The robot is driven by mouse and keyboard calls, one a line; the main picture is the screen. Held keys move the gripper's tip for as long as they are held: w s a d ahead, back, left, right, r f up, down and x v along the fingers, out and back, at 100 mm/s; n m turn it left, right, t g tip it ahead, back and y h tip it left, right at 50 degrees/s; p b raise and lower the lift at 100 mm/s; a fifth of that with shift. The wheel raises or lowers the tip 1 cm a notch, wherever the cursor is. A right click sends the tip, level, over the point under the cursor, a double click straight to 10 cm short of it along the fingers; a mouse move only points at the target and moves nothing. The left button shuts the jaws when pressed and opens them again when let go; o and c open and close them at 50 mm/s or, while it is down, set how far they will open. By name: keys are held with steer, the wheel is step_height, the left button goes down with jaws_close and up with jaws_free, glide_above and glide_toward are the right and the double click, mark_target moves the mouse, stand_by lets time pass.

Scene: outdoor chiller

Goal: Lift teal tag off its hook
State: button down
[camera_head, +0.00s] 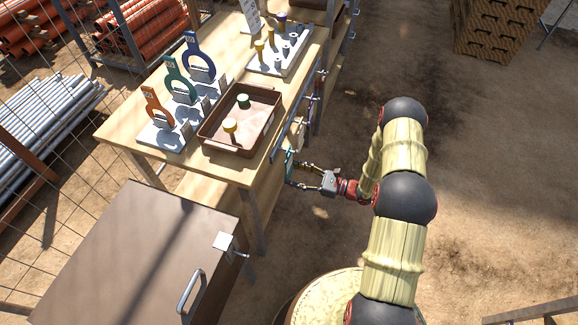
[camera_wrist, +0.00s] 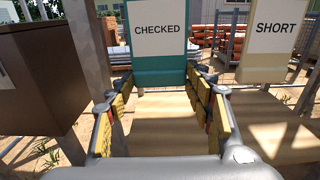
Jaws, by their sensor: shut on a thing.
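The teal tag (camera_wrist: 150,77) with a white CHECKED label hangs upright in the middle of the wrist view, its top cut off by the frame. In the head view the teal tag (camera_head: 289,164) shows small at the near end of the rail along the table's right edge. My gripper (camera_head: 302,174) reaches it from the right. In the wrist view my gripper's fingers (camera_wrist: 158,82) stand on either side of the tag's lower part and are shut on it. The hook is out of the wrist view, and I cannot make it out in the head view.
A cream SHORT tag (camera_wrist: 272,74) hangs close to the right. A brown cabinet (camera_head: 130,260) stands at the near left. Ground right of my arm is open.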

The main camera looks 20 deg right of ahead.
steer(key=shift+r, duration=0.1)
steer(key=shift+r+p, duration=0.55)
steer(key=shift+r, duration=0.15)
steer(key=shift+v, duration=2.95)
steer(key=c, duration=1.3)
jaws_free()
steer(key=c, duration=1.3)
jaws_close()
